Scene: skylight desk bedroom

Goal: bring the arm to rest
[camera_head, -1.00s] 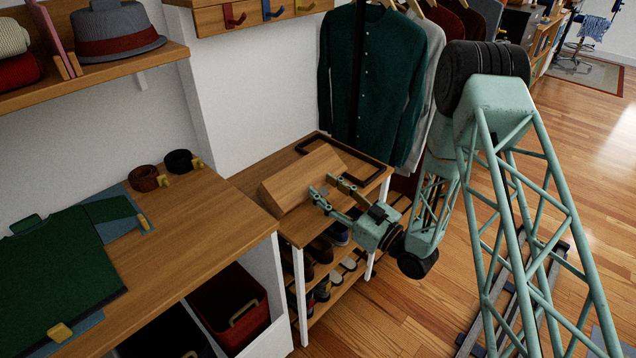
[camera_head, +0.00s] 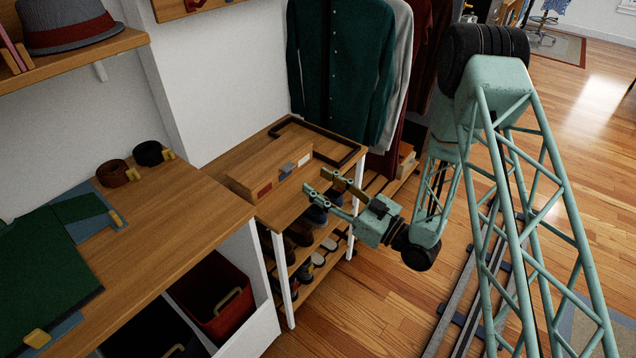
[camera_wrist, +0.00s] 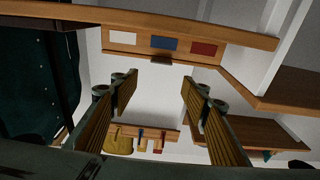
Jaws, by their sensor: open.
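My gripper (camera_head: 338,188) is open and empty. In the head view it is in the air just right of the front edge of the low shoe-rack table (camera_head: 282,210), apart from the wooden box on it. My pale green arm (camera_head: 500,150) reaches down from the right side of the picture. In the wrist view the two ribbed fingers of my gripper (camera_wrist: 158,115) stand well apart with nothing between them.
A wooden box (camera_head: 245,185) with coloured labels stands on the rack top, beside a dark frame (camera_head: 335,160). A green shirt (camera_head: 340,70) hangs behind. Left is a desk (camera_head: 165,230) with rolled belts (camera_head: 115,173). Open floor (camera_head: 350,310) lies in front.

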